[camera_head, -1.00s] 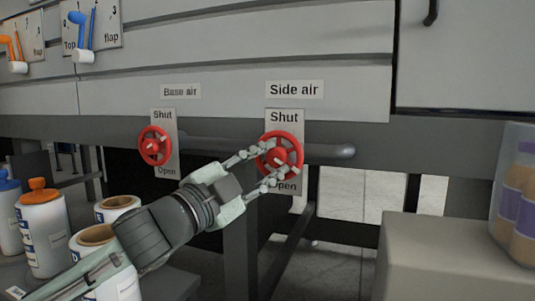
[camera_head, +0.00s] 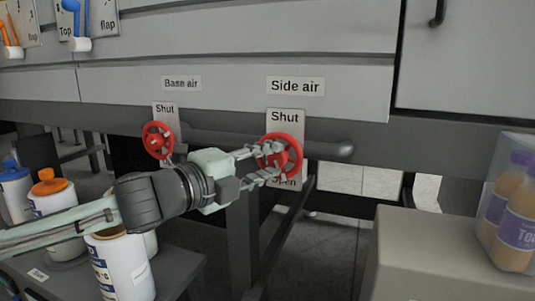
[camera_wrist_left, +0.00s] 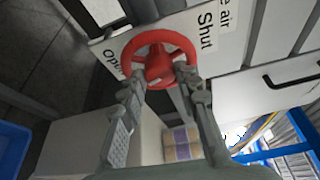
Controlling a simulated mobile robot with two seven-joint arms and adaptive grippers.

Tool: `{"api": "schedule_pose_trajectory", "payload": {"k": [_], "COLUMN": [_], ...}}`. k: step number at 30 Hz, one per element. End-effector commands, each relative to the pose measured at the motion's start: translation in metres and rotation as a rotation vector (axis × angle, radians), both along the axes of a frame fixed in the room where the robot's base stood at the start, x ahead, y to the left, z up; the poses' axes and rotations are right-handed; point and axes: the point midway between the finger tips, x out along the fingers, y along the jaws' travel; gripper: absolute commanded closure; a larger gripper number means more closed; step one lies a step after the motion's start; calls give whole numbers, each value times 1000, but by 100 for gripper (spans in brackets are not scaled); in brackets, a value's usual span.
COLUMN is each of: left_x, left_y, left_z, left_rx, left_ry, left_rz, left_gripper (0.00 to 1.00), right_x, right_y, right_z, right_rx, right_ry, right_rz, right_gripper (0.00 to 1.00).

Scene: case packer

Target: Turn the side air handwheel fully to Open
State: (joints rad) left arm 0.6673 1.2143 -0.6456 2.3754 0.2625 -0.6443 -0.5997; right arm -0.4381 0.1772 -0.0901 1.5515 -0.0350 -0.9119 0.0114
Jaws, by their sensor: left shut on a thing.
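The side air handwheel (camera_head: 296,150) is a red wheel on a plate (camera_head: 287,117) marked Shut at the top and Open at the bottom, under the "Side air" label (camera_head: 295,86). It also shows in the left wrist view (camera_wrist_left: 160,62). My left gripper (camera_head: 270,162) reaches it from the left, with its fingers at the wheel's left part, one above the other. It is shut on the wheel. The wrist view shows the two fingertips (camera_wrist_left: 160,84) at the rim near the hub. The fingers hide part of the wheel. My right gripper is not in view.
The red base air handwheel (camera_head: 158,140) is close above my left wrist. A grey box (camera_head: 425,240) and a clear bin of bottles (camera_head: 513,215) are at right.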

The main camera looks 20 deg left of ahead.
Motion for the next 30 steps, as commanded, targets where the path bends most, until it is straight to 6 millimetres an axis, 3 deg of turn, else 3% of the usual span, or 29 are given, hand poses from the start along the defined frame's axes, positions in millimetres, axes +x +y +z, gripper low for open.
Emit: {"api": "schedule_pose_trajectory", "payload": {"k": [13,30], "left_x": [0,0], "left_y": [-1,-1], "left_z": [3,3], "left_rx": [273,332], "left_ry": [-12,-12], "left_rz": [0,0], "left_gripper": [97,97], "right_x": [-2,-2], "right_y": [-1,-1], "right_z": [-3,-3], "right_rx": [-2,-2], "right_ry": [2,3], "right_rz": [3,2], "right_gripper": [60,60]}}
